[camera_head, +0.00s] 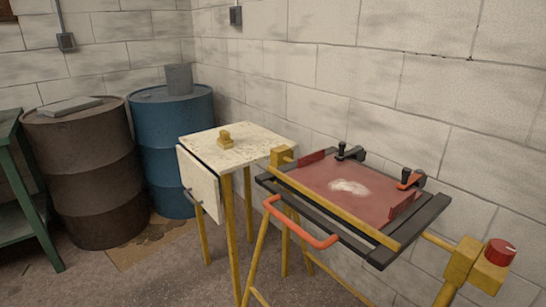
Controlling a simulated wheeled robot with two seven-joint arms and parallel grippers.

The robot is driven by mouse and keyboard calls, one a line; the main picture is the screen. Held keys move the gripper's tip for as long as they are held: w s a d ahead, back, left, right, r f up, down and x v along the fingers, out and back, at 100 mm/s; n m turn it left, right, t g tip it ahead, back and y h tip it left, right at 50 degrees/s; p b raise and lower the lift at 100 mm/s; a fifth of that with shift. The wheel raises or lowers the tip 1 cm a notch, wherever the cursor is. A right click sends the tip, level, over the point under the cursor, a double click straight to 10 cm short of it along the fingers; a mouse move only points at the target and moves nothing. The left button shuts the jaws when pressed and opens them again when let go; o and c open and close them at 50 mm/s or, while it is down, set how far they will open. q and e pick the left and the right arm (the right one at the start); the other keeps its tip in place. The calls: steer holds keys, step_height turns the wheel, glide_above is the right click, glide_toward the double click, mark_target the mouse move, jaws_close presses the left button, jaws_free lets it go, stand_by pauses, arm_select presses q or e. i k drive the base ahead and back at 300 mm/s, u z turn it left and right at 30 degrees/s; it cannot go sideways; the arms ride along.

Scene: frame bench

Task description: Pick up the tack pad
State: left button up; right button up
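A small yellow block with a raised grip (225,139) sits on the speckled cream top of a small side table (195,146). It looks like the tack pad, though no label shows this. It stands apart from the other things, and nothing covers it. Neither my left gripper nor my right gripper is in view.
A frame bench with a red panel (325,178) stands right of the table, with a whitish patch on the panel, black clamps, an orange handle (300,232) and a red knob (499,251). Brown (85,170) and blue (160,148) drums stand behind left. A green shelf (22,215) is far left.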

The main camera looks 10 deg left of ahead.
mark_target(224, 142)
steer(key=u, duration=1.05)
steer(key=k, duration=1.3)
steer(key=u, duration=1.1)
steer(key=i, duration=1.85)
steer(key=z, duration=0.75)
steer(key=i, duration=1.55)
steer(key=z, duration=1.25)
